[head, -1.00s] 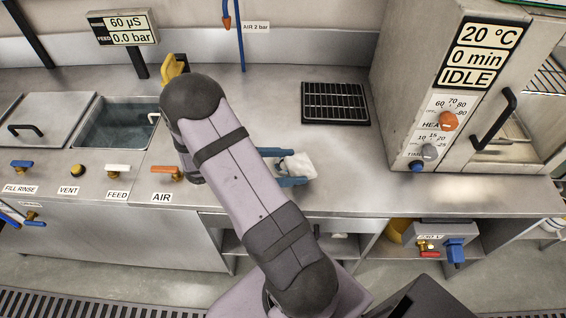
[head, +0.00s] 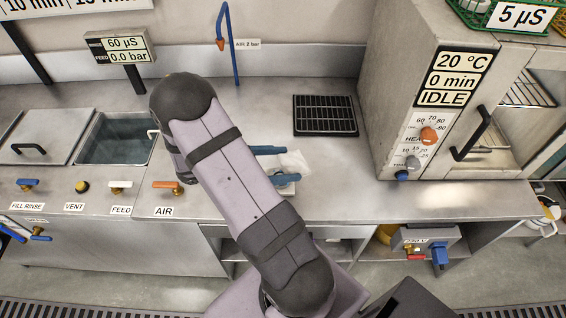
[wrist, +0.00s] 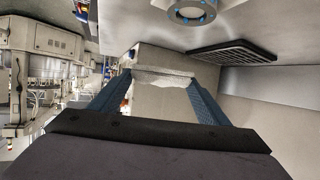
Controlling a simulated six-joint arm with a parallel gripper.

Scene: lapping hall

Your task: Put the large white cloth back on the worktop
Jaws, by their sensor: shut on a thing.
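The white cloth (head: 293,161) is pinched between the two blue fingers of my gripper (head: 280,164) in the head view. It sticks out past the fingertips, crumpled and over the front part of the steel worktop (head: 385,203). The wrist view shows the cloth (wrist: 163,77) stretched between the fingertips of my gripper (wrist: 160,84). I cannot tell whether the cloth touches the worktop. My arm hides part of the worktop to the left of the fingers.
A black grid rack (head: 326,115) lies behind the cloth. An open sink basin (head: 117,138) and valve handles are at left. A grey ring (wrist: 192,12) with blue marks shows in the wrist view.

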